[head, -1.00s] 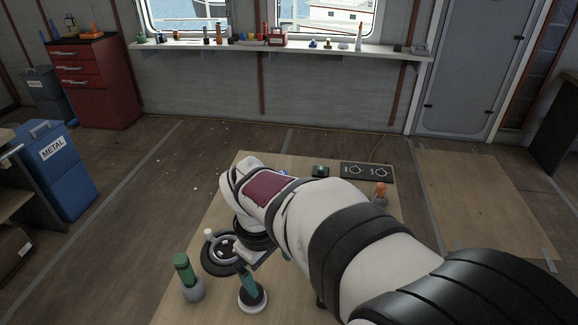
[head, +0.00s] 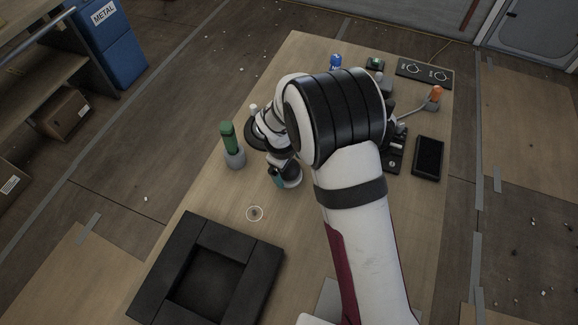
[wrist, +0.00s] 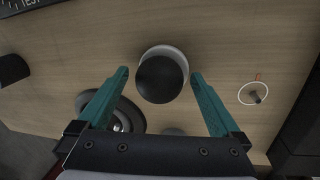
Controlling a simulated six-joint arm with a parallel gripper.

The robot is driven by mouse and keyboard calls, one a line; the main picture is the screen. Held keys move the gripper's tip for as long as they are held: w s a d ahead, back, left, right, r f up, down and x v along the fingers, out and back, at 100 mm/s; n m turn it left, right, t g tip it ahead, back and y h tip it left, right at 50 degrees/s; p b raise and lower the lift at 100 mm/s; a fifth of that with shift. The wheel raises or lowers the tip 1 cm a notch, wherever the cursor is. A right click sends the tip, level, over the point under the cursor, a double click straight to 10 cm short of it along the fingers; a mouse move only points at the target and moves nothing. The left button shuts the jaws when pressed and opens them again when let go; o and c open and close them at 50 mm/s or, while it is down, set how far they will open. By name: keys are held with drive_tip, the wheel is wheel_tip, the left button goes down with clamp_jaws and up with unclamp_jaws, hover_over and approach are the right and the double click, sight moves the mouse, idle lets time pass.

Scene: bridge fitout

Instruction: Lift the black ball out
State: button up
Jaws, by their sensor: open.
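The black ball (wrist: 162,80) sits on a pale round holder (wrist: 163,51) on the table. In the wrist view my gripper (wrist: 159,74) is open, with one teal finger on each side of the ball and a visible gap to each. The ball is between the fingertips in the picture; how far below them it is I cannot tell. In the head view my gripper (head: 276,179) is low over the table, right of the green-topped cylinder (head: 228,136), and my arm hides most of it.
A dark square tray (head: 150,275) lies at the table's near left. A small ring with a peg (head: 255,213) lies between it and my gripper. A black wheel-like part (wrist: 125,112) is beside the left finger. A black slab (head: 428,157) and an orange-topped lever (head: 436,93) stand right.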

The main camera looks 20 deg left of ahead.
drive_tip(key=shift+r, duration=0.1)
drive_tip(key=c, duration=1.4)
drive_tip(key=shift+r, duration=0.1)
